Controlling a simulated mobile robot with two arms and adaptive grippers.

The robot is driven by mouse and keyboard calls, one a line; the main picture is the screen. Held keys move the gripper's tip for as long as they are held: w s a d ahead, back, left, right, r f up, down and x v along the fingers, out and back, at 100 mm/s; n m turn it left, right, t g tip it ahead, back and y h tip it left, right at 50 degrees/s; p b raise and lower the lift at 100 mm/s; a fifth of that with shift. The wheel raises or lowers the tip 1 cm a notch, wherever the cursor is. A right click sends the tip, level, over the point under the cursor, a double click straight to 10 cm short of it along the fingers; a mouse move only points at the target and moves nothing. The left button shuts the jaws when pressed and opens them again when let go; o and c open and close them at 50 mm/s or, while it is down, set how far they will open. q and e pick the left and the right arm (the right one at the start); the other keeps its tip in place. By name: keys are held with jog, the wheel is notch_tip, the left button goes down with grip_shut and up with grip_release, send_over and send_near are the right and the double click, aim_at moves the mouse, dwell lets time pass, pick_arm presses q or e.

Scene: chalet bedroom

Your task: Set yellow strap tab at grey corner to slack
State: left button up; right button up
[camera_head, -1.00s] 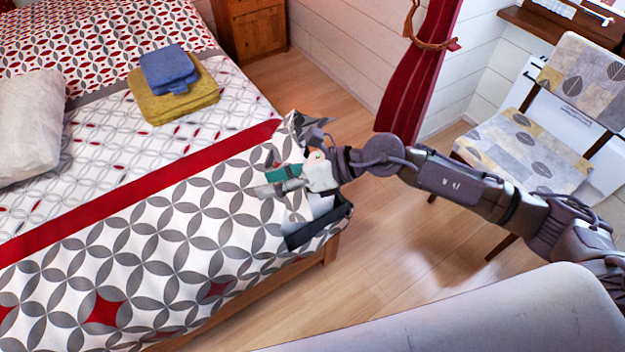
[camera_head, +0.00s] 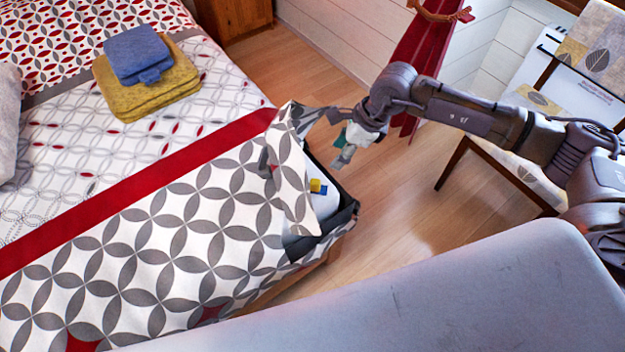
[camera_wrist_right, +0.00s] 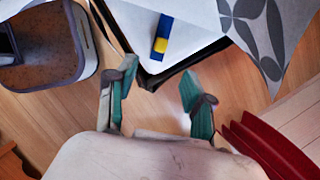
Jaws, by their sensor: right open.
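A small yellow strap tab (camera_head: 315,185) sits by a short blue strap (camera_head: 323,189) on the white mattress at the bed's near right corner. Dark grey fabric (camera_head: 340,218) edges this corner. My right gripper (camera_head: 343,157) is beyond the corner, over the floor, apart from the tab. In the right wrist view its teal-padded fingers (camera_wrist_right: 158,90) are spread with nothing between them. My left gripper is not in view.
The patterned duvet (camera_head: 170,245) is turned back beside the tab. Folded blue (camera_head: 137,52) and yellow towels (camera_head: 150,92) lie farther up the bed. A red curtain (camera_head: 418,48) and a chair (camera_head: 520,165) stand right of the wooden floor (camera_head: 385,215).

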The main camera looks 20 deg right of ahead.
aim_at(316, 181)
jog(key=b+x, duration=0.1)
jog(key=x, duration=0.4)
jog(key=b+x, duration=0.1)
jog(key=x, duration=0.9)
jog(key=shift+w+d+f+b, duration=0.2)
jog(key=shift+d+b, duration=0.1)
jog(key=shift+b, duration=0.1)
jog(key=shift+a+f, duration=0.15)
jog(key=shift+f, duration=0.35)
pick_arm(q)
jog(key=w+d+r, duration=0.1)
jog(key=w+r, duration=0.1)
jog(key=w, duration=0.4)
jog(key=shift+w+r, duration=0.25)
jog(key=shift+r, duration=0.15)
pick_arm(e)
grip_shut()
